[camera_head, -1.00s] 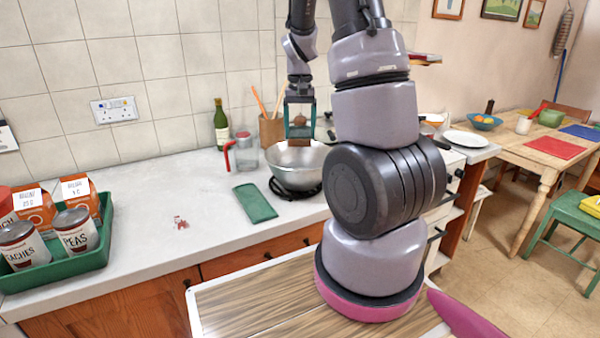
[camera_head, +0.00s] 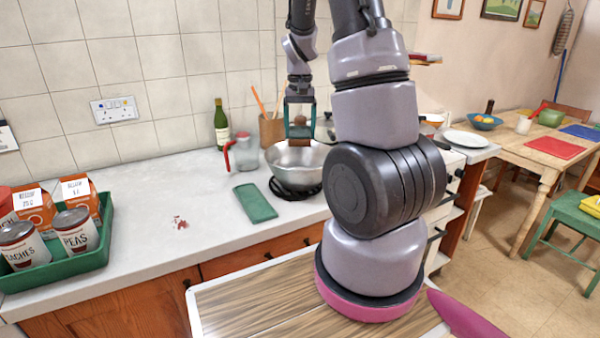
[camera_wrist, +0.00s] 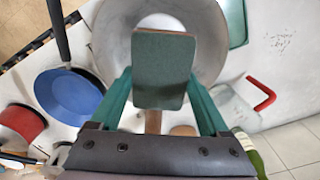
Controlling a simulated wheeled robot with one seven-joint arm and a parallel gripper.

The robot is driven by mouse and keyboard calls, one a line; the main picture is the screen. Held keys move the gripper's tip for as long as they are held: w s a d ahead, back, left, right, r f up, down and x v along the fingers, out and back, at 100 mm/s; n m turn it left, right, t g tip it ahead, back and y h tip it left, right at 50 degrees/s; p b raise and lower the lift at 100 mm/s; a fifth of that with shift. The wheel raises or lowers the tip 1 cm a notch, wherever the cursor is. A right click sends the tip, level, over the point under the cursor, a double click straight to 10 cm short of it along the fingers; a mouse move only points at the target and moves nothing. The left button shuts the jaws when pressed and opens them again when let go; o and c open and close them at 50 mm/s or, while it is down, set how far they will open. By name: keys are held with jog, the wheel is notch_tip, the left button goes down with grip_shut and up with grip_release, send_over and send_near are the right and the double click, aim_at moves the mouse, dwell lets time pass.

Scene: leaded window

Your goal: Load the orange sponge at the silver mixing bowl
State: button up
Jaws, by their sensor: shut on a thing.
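My gripper (camera_head: 299,124) is shut on the orange sponge (camera_head: 301,130), which looks brownish-orange in the head view. In the wrist view a flat dark green face of the held block (camera_wrist: 163,68) shows between the teal fingers of my gripper (camera_wrist: 163,95). The silver mixing bowl (camera_head: 297,170) stands on the counter on a black ring. My gripper holds the sponge above the bowl, apart from its bottom. In the wrist view the bowl (camera_wrist: 212,35) lies behind the sponge, which hides part of its inside.
A green tray (camera_head: 75,262) holds cans and boxes at left. A blue pan (camera_wrist: 68,95) is beside the bowl.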

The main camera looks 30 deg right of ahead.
aim_at(300, 130)
dwell(0.3)
jog(key=shift+r, duration=2.05)
